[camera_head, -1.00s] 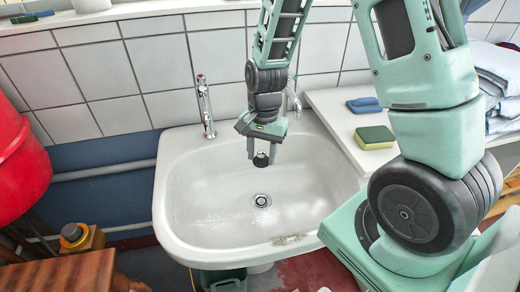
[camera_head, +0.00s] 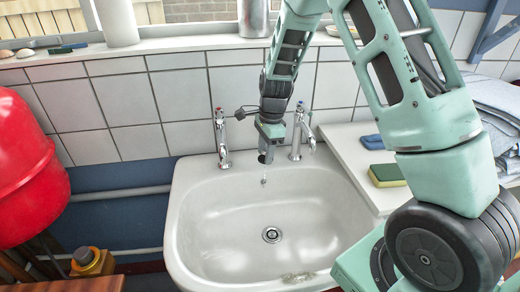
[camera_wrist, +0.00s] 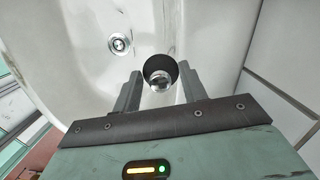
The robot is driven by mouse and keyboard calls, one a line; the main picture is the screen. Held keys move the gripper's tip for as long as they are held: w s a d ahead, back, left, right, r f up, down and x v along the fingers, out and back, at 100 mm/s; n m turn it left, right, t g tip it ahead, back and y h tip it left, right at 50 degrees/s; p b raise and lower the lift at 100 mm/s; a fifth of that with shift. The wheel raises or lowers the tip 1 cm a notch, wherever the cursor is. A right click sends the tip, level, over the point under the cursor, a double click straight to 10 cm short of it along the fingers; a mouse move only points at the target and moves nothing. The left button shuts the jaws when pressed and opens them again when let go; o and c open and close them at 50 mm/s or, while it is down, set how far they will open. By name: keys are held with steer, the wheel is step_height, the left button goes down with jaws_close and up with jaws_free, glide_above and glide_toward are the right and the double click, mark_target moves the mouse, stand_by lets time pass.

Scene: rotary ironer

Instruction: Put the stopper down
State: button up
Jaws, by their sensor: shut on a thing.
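My gripper (camera_wrist: 158,92) is shut on the stopper (camera_wrist: 160,70), a small round dark piece with a shiny metal part, seen between the two fingers in the wrist view. In the head view my gripper (camera_head: 266,152) is at the back of the white sink (camera_head: 205,240), between the two taps and above the basin's rear edge. The stopper is small and dark there and hard to make out. The metal drain (camera_head: 272,235) is open at the basin's bottom, in front of and below my gripper; it also shows in the wrist view (camera_wrist: 120,44).
A tap with a red top (camera_head: 221,140) stands left of my gripper and another tap (camera_head: 300,135) right of it. A tiled wall (camera_head: 130,110) is close behind. A yellow-green sponge (camera_head: 386,175) and a blue one (camera_head: 373,142) lie on the right counter (camera_head: 350,155).

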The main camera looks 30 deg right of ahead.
steer(key=w+d+f, duration=0.1)
steer(key=w, duration=0.1)
steer(key=w+d+p, duration=0.1)
steer(key=w, duration=0.2)
steer(key=w+d+f+p, duration=0.1)
steer(key=w, duration=0.2)
steer(key=shift+w+d+f, duration=0.25)
steer(key=shift+d+f, duration=0.05)
step_height(320, 180, down, 4)
steer(key=shift+r+p, duration=0.1)
steer(key=shift+p, duration=0.4)
steer(key=shift+w, duration=0.15)
steer(key=shift+f, duration=0.35)
steer(key=shift+f, duration=0.15)
steer(key=o, duration=1)
steer(key=shift+c, duration=0.2)
